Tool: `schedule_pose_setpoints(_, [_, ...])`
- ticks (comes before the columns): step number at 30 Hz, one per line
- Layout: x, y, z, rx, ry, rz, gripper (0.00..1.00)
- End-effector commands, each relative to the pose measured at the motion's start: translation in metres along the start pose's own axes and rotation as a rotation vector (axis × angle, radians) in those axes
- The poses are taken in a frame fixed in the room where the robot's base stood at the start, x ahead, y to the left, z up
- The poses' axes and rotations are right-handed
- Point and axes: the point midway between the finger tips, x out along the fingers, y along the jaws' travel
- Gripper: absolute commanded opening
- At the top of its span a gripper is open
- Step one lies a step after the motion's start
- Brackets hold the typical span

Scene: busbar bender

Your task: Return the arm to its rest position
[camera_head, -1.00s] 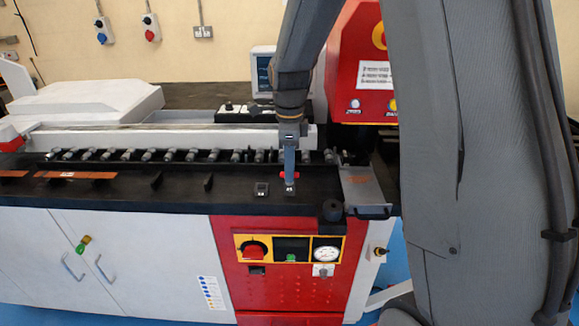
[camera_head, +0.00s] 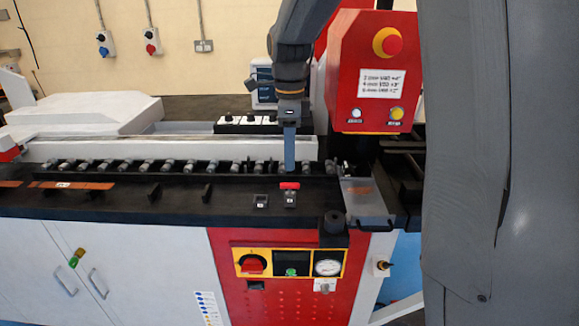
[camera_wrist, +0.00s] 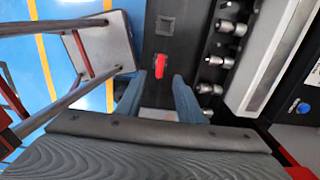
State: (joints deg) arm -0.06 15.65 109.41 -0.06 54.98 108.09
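My gripper (camera_head: 289,172) hangs pointing down over the black bed of the machine, above a small red-topped block (camera_head: 289,187). In the wrist view my gripper's (camera_wrist: 157,88) two blue-grey fingers are spread apart with nothing between them. The red top (camera_wrist: 160,66) lies beyond the fingertips, roughly in line with the gap. In the head view the fingers overlap, and a small gap seems to separate them from the red top. My arm rises from the gripper to the top edge of the picture.
A red control box (camera_head: 372,75) with a red stop knob stands right of my arm. A row of metal rollers (camera_head: 150,165) and a white rail (camera_head: 170,148) run behind the gripper. A screen (camera_head: 263,83) stands behind. The wrist view shows a metal-legged stand (camera_wrist: 100,50) at left.

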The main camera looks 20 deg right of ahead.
Motion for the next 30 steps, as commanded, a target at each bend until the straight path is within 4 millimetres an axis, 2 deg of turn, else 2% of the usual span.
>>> schedule_pose_setpoints(14, [0.001, 0.004, -0.001, -0.048, -0.001, -0.003, 0.34])
schedule_pose_setpoints(17, [0.012, 0.014, -0.004, -0.173, -0.003, -0.009, 0.34])
schedule_pose_setpoints(20, [0.027, 0.030, -0.010, -0.374, -0.004, -0.023, 0.34])
schedule_pose_setpoints(30, [0.084, 0.098, -0.031, -1.156, 0.019, -0.078, 0.34])
